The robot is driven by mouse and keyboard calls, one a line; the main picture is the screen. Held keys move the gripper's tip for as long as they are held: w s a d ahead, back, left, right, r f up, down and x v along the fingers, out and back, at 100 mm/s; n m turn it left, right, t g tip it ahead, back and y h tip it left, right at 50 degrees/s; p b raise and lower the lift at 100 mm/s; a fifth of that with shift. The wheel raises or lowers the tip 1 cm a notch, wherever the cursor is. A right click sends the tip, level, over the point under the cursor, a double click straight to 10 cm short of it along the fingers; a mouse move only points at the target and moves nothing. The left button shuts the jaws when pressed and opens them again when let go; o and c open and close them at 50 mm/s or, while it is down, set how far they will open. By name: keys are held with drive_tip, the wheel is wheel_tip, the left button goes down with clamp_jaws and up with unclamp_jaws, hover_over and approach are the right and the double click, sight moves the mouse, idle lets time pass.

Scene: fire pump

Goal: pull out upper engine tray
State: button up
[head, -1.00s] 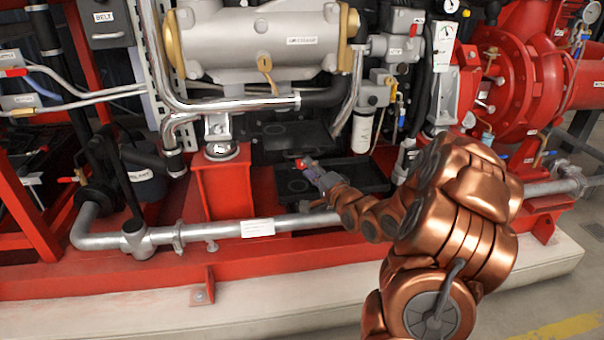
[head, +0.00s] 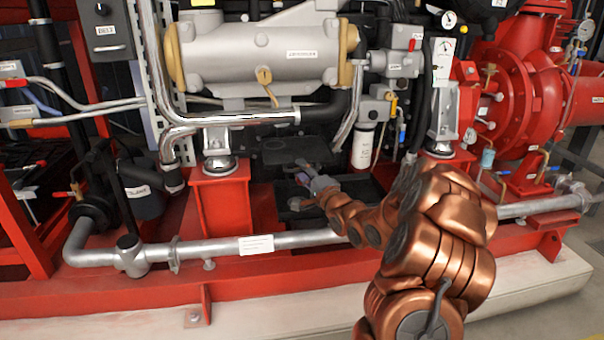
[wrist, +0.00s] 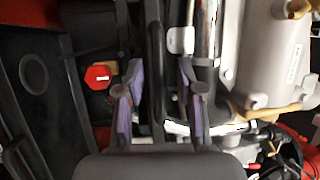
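Dark trays sit one above the other in the recess under the grey engine cylinder. The upper engine tray appears to be the dark flat panel (head: 300,148) at the back. A lower dark tray (head: 357,187) is partly hidden by my arm; a dark tray with a round recess shows in the wrist view (wrist: 35,110). My gripper (head: 302,172) is in the recess, in front of and below the upper panel. In the wrist view its purple-padded fingers (wrist: 160,85) stand apart with no tray between them. A red hexagonal knob (wrist: 98,75) lies just outside the left finger.
A red pedestal (head: 220,200) stands left of the recess. A white filter (head: 362,147) hangs on its right. The engine cylinder (head: 260,55) and chrome pipe (head: 235,118) are above.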

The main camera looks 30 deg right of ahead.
drive_tip(key=shift+w, duration=0.3)
clamp_jaws()
idle(0.6)
